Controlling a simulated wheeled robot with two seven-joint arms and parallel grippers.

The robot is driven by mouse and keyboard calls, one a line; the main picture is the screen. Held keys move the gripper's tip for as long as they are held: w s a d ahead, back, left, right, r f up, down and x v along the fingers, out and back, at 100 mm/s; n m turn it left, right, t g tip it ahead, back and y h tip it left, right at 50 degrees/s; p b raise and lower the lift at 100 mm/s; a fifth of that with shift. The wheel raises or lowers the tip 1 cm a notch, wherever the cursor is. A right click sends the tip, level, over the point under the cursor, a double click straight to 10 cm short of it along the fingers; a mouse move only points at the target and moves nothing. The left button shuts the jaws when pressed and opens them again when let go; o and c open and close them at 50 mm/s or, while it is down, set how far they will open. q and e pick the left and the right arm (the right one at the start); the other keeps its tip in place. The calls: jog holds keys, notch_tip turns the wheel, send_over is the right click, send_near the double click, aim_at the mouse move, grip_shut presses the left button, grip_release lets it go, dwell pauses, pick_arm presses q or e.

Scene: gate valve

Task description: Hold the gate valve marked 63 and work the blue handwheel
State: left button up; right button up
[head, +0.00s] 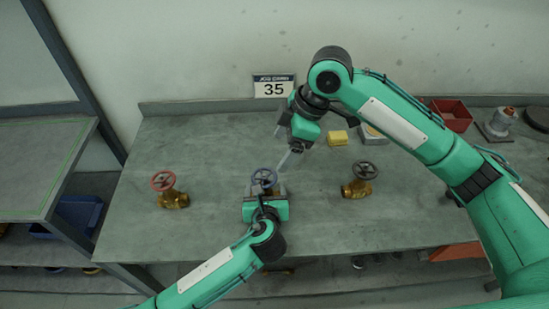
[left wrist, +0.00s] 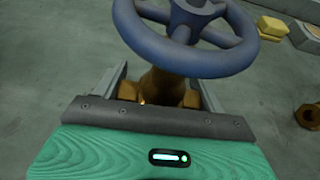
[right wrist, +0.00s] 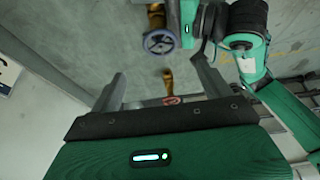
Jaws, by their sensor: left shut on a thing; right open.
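The gate valve with the blue handwheel (head: 264,177) stands upright on the grey bench. Its blue wheel (left wrist: 190,60) and brass body (left wrist: 160,88) fill the upper middle of the left wrist view. My left gripper (head: 265,190) is shut on the brass body, one finger on each side below the wheel. My right gripper (head: 286,153) is open and empty, just behind and right of the blue wheel, apart from it as far as I can tell. The right wrist view shows the blue wheel (right wrist: 160,40) beyond its fingers. No 63 mark is readable on the valve.
A red-wheel valve (head: 163,181) stands left and a dark-wheel valve (head: 365,171) right. Yellow blocks (head: 338,137) lie behind, with a red bin (head: 452,114) at back right. A wall sign (head: 273,87) reads 35. The bench front left is clear.

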jog(key=shift+v, duration=1.3)
